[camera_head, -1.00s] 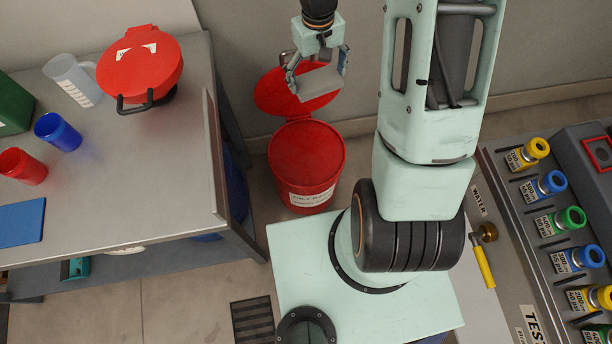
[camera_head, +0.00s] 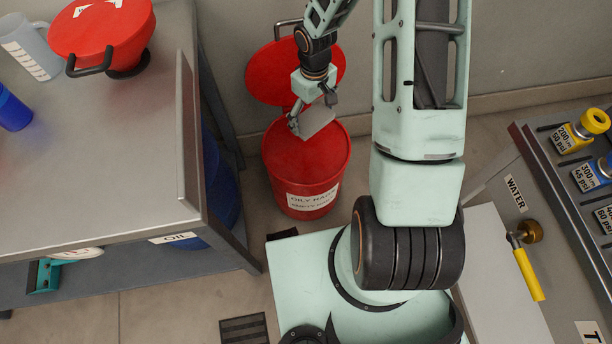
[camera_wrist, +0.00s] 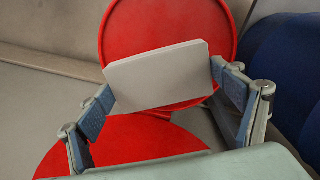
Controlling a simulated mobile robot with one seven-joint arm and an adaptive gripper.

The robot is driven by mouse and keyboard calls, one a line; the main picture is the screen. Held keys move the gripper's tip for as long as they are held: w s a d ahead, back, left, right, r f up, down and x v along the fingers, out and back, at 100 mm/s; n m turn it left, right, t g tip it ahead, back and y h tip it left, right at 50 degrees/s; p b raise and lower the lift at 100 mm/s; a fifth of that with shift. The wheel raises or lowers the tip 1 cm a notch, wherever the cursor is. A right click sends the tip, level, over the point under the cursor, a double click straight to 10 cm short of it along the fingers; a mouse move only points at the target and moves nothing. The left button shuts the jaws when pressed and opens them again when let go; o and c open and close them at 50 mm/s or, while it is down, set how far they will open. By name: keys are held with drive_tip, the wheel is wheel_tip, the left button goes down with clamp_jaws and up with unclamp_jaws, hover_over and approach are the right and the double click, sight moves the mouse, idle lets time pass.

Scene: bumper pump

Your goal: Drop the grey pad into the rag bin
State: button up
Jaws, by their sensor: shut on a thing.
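The grey pad (camera_head: 315,122) is a thin flat slab held between the fingers of my gripper (camera_head: 312,113). In the wrist view the pad (camera_wrist: 158,76) spans the gap between both fingers (camera_wrist: 163,88), which are shut on it. The rag bin (camera_head: 306,180) is a red round bin with a white "oily rags" label on its front. Its round red lid (camera_head: 270,75) stands open at the back. In the head view the gripper and pad overlap the rear part of the bin's opening; their exact height above the rim is hard to tell. The bin also shows in the wrist view (camera_wrist: 125,145).
A grey metal bench (camera_head: 120,170) stands to the left, with a red lidded container (camera_head: 105,40), a clear jug (camera_head: 30,50) and a blue cup (camera_head: 13,112). A blue drum (camera_head: 215,190) is beneath its edge. A panel with valves (camera_head: 590,165) stands right.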

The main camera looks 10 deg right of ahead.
wheel_tip(320, 180, down, 6)
drive_tip(key=b, duration=0.4)
drive_tip(key=o, duration=1)
drive_tip(key=shift+r, duration=0.1)
wheel_tip(320, 180, up, 12)
drive_tip(key=shift+f, duration=0.1)
idle(0.3)
